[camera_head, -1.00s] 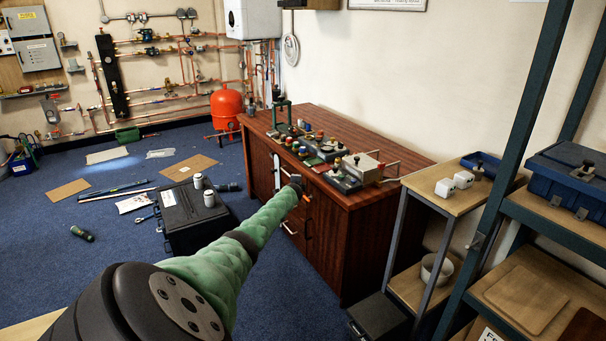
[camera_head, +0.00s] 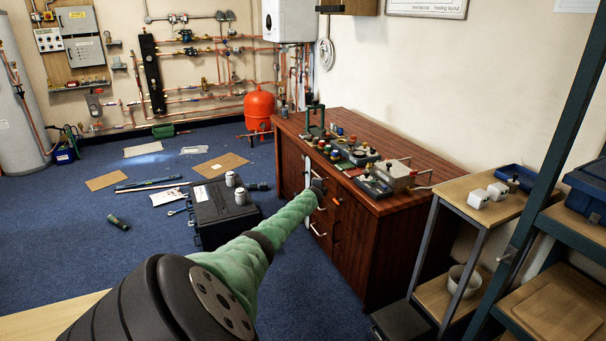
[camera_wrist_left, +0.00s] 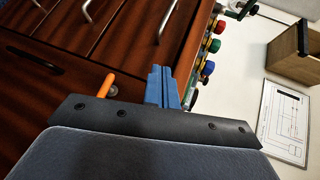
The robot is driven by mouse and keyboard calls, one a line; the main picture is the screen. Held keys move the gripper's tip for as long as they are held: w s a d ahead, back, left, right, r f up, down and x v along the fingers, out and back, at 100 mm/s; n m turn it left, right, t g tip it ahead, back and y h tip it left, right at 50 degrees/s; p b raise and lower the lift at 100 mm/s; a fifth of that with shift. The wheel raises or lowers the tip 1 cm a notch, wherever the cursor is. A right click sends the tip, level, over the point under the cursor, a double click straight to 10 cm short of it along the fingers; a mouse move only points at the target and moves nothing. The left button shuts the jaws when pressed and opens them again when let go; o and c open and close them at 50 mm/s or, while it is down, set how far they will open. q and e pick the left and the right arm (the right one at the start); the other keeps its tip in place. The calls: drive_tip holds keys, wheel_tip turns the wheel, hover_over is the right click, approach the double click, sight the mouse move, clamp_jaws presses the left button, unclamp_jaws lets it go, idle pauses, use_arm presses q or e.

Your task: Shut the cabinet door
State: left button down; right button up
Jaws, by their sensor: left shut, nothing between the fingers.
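The brown wooden cabinet (camera_head: 395,250) stands against the wall, with doors and drawers on its front. One front panel bears an orange handle (camera_head: 337,228), which also shows in the left wrist view (camera_wrist_left: 106,85). I cannot tell whether that door stands ajar or flush. My left gripper (camera_head: 319,186) is in front of the cabinet's upper front and hides part of it. In the left wrist view its blue fingers (camera_wrist_left: 162,87) are together and empty, to the right of the orange handle and close to the cabinet front. My right gripper is not in view.
Several valves and fittings (camera_head: 352,155) lie on the cabinet top. A black case (camera_head: 222,215) with two white containers stands on the floor to the left. A shelf unit (camera_head: 470,215) stands close on the right. Blue floor lies open in front of the cabinet.

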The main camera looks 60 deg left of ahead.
use_arm(q)
drive_tip(key=s+a+r, duration=0.1)
drive_tip(key=s+r, duration=0.1)
drive_tip(key=s, duration=0.6)
drive_tip(key=shift+s+p, duration=0.15)
drive_tip(key=shift+p, duration=0.3)
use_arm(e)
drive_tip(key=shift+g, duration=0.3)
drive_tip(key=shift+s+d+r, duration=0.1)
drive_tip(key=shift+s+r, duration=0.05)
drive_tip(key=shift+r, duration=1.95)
use_arm(q)
drive_tip(key=shift+a+r, duration=0.1)
drive_tip(key=shift+r, duration=0.05)
